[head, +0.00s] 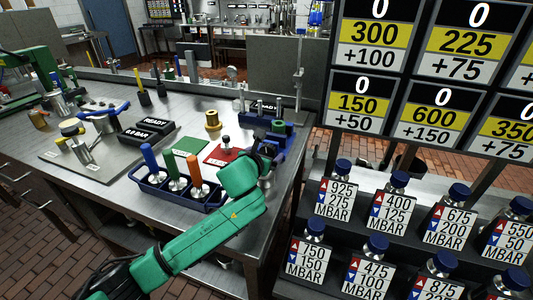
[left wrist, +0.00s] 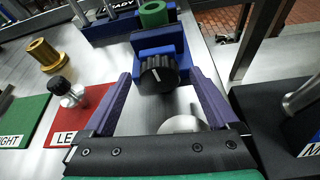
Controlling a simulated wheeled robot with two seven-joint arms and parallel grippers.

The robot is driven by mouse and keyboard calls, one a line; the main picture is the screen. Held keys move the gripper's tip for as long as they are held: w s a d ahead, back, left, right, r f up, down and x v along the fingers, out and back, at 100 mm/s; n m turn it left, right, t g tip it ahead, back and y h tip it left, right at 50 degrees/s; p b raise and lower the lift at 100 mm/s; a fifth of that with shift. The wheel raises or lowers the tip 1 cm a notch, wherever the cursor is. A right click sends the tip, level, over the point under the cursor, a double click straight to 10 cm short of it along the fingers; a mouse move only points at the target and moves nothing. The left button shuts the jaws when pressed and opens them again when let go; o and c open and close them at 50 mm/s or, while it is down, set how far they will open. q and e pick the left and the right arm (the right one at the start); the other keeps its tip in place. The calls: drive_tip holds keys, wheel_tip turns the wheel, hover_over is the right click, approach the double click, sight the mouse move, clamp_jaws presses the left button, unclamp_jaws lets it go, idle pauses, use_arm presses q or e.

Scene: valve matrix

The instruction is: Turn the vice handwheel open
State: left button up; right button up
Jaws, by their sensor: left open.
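The blue vice (left wrist: 179,45) stands ahead of my left gripper in the left wrist view. Its black handwheel (left wrist: 157,74) faces me and has a white mark near upright. A green ring-shaped part (left wrist: 153,14) sits at the top of the vice. My left gripper (left wrist: 161,82) is open, with one purple finger on each side of the handwheel; I cannot tell whether they touch it. In the head view, the vice (head: 279,139) is at the bench's right end, and my green left arm partly hides it and the gripper. My right gripper is not in view.
A red mat (head: 222,153) with a black-topped knob and a green mat (head: 187,140) lie left of the vice. A blue tray (head: 180,199) holds several coloured-handled tools. A brass part (head: 212,120) stands behind. Labelled bottles (head: 390,210) fill racks at right.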

use_arm(q)
drive_tip(key=shift+w+d+f, duration=0.15)
drive_tip(key=shift+w+f, duration=0.1)
drive_tip(key=shift+w, duration=0.25)
drive_tip(key=c, duration=1.4)
drive_tip(key=shift+r+n+p, duration=0.25)
drive_tip(key=shift+n+p, duration=0.05)
drive_tip(key=shift+p, duration=0.6)
drive_tip(key=shift+n+h+p, duration=0.6)
drive_tip(key=shift+n+p, duration=0.1)
drive_tip(key=shift+p, duration=0.5)
drive_tip(key=shift+a+f+n+g+h+p, duration=0.2)
drive_tip(key=shift+n+g+h+p, duration=0.1)
drive_tip(key=shift+n+h+p, duration=0.6)
drive_tip(key=shift+n+p, duration=0.15)
drive_tip(key=shift+n, duration=0.35)
drive_tip(key=shift+f, duration=0.1)
